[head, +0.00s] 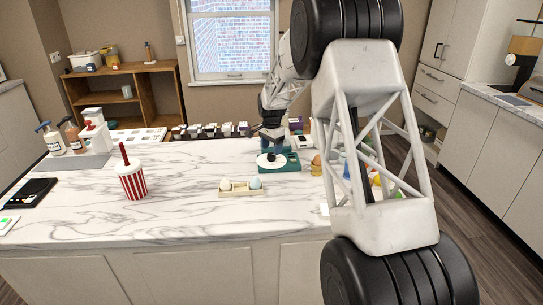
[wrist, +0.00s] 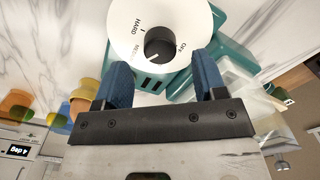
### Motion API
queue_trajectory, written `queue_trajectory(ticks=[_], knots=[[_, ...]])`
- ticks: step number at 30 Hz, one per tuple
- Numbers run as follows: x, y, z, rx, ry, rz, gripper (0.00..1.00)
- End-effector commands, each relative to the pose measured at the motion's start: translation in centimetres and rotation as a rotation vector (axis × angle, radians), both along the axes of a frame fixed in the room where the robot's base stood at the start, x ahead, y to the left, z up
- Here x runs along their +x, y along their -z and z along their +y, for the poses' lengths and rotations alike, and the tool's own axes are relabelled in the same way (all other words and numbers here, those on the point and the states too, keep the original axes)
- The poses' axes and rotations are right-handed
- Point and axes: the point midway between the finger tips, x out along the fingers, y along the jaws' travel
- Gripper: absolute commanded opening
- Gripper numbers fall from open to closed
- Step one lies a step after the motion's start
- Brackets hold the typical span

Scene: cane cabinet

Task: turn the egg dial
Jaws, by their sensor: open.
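The egg dial (wrist: 159,44) is a dark round knob on a white disc (wrist: 126,40) with printed words, HARD and OFF among them. The disc sits on a teal appliance (wrist: 203,58), which also shows in the head view (head: 293,163) on the marble counter. My gripper (wrist: 163,68) has two blue fingers, spread apart with nothing between them. In the wrist view the knob appears just beyond the fingertips, between their lines; I cannot tell the gap in depth. In the head view my gripper (head: 270,138) is right above the appliance and partly hides it.
A tray (head: 240,193) with a white egg and a bluish egg lies in front of the appliance. A brown egg in a cup (head: 316,166) stands to its right. A red-striped cup (head: 133,183) with a straw stands left. The front counter is mostly clear.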

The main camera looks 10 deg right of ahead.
Motion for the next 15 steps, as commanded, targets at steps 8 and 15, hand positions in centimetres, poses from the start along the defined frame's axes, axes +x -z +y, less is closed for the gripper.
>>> queue_trajectory(ticks=[8,15], knots=[[0.0,3.1,0.0,0.000,0.000,0.001,0.65],[0.0,4.0,0.0,0.000,0.000,0.000,0.65]])
